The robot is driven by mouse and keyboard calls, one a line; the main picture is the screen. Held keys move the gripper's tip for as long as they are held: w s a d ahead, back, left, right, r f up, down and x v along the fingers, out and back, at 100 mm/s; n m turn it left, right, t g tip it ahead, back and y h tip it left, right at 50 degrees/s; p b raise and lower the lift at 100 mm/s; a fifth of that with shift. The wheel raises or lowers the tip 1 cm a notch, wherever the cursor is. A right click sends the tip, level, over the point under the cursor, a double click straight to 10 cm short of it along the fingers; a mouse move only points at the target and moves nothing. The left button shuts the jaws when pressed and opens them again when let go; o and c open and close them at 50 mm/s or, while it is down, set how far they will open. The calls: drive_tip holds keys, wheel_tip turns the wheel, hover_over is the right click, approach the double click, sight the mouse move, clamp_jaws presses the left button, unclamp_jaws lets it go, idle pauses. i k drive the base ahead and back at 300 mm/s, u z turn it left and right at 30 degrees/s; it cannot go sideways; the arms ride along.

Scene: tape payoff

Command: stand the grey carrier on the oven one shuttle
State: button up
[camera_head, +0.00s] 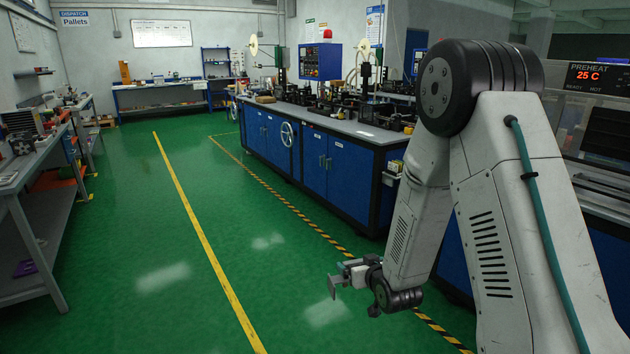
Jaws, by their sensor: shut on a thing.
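My gripper (352,272) hangs low over the green floor, right of the yellow line, at the end of my arm. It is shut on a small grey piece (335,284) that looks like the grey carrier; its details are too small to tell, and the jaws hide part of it. At the right edge stands a machine with a display (598,77) reading PREHEAT 25 C. My arm covers part of this machine. I cannot make out a shuttle or an oven one label.
A long blue bench (332,178) with machines on its grey top runs along the middle right. Shelves and a workbench (30,165) line the left wall. A blue-framed table (160,97) stands at the back. The green floor (120,230) between is clear.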

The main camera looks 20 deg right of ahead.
sight(604, 184)
drive_tip(key=i, duration=3.75)
drive_tip(key=z, duration=4)
drive_tip(key=i, duration=1.3)
drive_tip(key=z, duration=0.05)
